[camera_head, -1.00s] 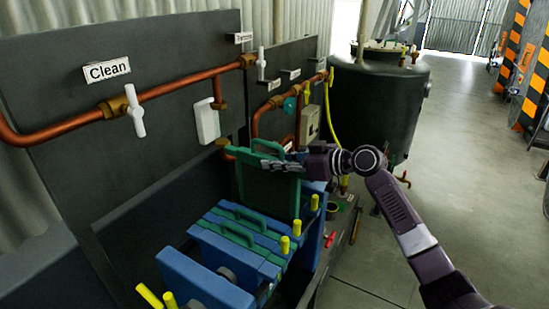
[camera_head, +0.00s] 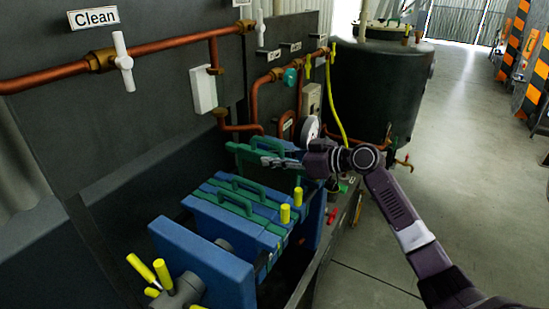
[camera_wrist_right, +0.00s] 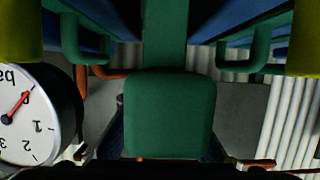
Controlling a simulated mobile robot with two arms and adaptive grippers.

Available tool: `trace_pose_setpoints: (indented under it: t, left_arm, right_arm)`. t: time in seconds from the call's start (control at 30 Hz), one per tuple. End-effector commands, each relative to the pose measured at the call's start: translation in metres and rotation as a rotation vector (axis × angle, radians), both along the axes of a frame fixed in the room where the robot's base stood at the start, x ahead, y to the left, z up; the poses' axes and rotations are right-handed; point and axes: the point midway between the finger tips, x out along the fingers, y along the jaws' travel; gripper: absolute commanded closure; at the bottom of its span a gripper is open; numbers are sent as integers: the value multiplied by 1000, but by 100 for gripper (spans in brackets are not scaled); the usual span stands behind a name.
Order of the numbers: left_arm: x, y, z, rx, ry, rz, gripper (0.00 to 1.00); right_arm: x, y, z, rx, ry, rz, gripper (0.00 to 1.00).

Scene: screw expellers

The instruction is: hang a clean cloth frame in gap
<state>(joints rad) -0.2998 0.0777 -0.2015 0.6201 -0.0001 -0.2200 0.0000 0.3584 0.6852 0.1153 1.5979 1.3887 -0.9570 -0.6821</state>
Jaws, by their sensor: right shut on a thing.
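My right gripper (camera_head: 272,161) is shut on a green cloth frame (camera_head: 243,163), near its top handle. The frame is upright and low at the far end of the press, with its lower part hidden behind the nearer plates. In the right wrist view the green frame (camera_wrist_right: 168,115) stands in the middle, with blue plates and green handles on both sides. I cannot tell whether it touches them. Several blue and green plates (camera_head: 232,205) are packed together nearer to me. My left gripper is out of view.
Yellow handles (camera_head: 285,213) stick up along the press's right side. A pressure gauge (camera_head: 310,131) stands just behind the held frame; it also shows in the wrist view (camera_wrist_right: 28,115). Copper pipes (camera_head: 165,58) run along the wall panel at left. The floor (camera_head: 470,180) at right is clear.

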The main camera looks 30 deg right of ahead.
Motion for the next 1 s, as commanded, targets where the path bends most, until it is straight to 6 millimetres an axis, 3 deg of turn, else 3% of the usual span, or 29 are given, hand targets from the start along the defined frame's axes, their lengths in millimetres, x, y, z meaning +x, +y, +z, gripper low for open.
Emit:
trace_pose_setpoints:
  t: [0.03,0.6,1.0]
  left_arm:
    - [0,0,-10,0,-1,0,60]
    - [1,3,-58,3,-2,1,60]
    - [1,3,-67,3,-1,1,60]
  right_arm:
    - [0,0,-9,0,-3,-1,100]
    - [0,0,-62,0,-3,-1,100]
    - [0,0,-71,0,-5,0,100]
